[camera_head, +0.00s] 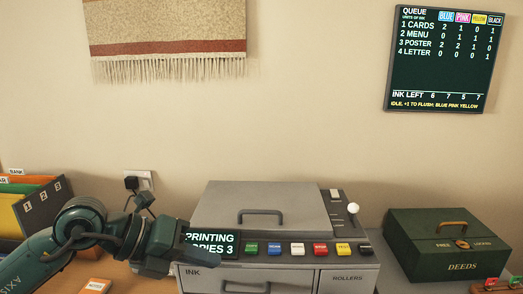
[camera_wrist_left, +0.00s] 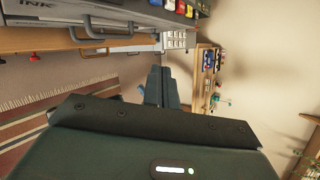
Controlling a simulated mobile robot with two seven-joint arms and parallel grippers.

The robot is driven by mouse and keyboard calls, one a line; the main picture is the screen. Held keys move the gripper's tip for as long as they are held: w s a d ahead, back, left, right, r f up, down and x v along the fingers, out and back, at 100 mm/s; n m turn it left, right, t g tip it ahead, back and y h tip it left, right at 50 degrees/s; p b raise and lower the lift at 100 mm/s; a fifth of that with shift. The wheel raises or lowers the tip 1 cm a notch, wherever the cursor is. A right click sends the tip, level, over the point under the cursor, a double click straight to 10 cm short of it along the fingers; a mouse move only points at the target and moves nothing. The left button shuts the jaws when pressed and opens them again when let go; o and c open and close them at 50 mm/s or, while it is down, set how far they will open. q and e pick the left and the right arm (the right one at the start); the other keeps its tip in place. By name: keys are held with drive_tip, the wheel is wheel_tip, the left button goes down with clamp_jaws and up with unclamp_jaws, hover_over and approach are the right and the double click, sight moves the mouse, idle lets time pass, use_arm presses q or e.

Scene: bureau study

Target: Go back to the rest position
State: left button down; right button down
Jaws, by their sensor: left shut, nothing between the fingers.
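My left gripper (camera_head: 196,254) comes in from the left and is in front of the left end of the grey printing machine (camera_head: 300,257). It hides part of the machine's display (camera_head: 222,243), which shows "PRINTING" and "OPIES 3". In the left wrist view my left gripper's fingers (camera_wrist_left: 161,88) are together with nothing between them. Whether the gripper touches the machine cannot be told. My right gripper is in neither view.
The machine has a row of coloured buttons (camera_head: 297,249) and a white-knobbed lever (camera_head: 353,208). A green deeds box (camera_head: 425,258) stands right, folders (camera_head: 43,207) left. A queue board (camera_head: 440,75) hangs above.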

use_arm(q)
drive_tip(key=s+d+r+n+g+h+p, duration=0.1)
drive_tip(key=s+d+r+n+g+h, duration=0.1)
drive_tip(key=s+d+h, duration=0.3)
drive_tip(key=a+f+n+t+y+p, duration=0.1)
drive_tip(key=a+f+n+t+y, duration=0.3)
drive_tip(key=n, duration=0.5)
drive_tip(key=w+a+f+n+t+y+p, duration=0.1)
drive_tip(key=f+n+t+y+p, duration=0.1)
drive_tip(key=f+n+t, duration=0.6)
drive_tip(key=a+f+n+t+y+p, duration=0.1)
drive_tip(key=a+f+n+t+y, duration=0.15)
drive_tip(key=n, duration=0.85)
drive_tip(key=s+a+f+n+g+y, duration=0.1)
drive_tip(key=s+f+n+g+y, duration=0.2)
drive_tip(key=s+f+g, duration=0.3)
drive_tip(key=s+f+n, duration=0.1)
drive_tip(key=s+f, duration=0.3)
drive_tip(key=f, duration=0.3)
drive_tip(key=shift+s+a+f+n+p, duration=0.25)
drive_tip(key=shift+a+f+n+p, duration=0.05)
drive_tip(key=shift+a+f, duration=0.1)
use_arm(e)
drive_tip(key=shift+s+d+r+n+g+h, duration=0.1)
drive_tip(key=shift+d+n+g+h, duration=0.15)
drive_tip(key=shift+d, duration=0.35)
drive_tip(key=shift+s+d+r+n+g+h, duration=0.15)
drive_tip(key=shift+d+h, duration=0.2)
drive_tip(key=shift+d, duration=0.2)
